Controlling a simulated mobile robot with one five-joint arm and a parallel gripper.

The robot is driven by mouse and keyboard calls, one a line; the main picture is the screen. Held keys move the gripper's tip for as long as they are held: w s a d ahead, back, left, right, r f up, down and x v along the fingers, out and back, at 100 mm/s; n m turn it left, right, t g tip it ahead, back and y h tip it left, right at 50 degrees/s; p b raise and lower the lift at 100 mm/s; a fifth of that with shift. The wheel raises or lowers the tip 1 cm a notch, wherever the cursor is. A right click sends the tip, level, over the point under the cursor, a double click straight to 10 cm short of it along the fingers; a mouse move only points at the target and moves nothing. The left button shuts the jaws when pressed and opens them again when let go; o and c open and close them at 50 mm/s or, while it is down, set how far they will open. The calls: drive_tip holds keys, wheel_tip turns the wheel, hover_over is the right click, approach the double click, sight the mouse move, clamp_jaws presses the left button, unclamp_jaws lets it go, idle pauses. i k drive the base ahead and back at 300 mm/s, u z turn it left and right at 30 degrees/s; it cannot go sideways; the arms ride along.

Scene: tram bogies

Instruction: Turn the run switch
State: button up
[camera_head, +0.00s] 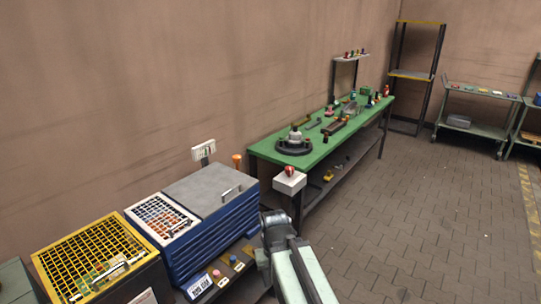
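A sloped control panel (224,279) runs along the front of the blue cabinet, with a white label and several small coloured controls, among them a pink knob (217,273). I cannot tell which control is the run switch; they are too small to read. My arm comes up from the bottom edge, with a dark joint just right of the panel. My gripper's fingers do not show, so its state and any contact with the panel are hidden.
The blue cabinet (215,232) has a grey lid with a handle. Left of it are a white-framed grid (160,217) and a yellow grid (92,262). A red knob (289,170) tops a white box by the green workbench (263,149). The paved floor (430,210) right is clear.

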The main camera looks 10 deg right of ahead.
sight(289, 170)
drive_tip(key=i, duration=1.45)
drive_tip(key=z, duration=0.45)
drive_tip(key=k, duration=0.8)
drive_tip(key=z, duration=0.2)
drive_tip(key=i, duration=0.85)
drive_tip(key=u, duration=0.1)
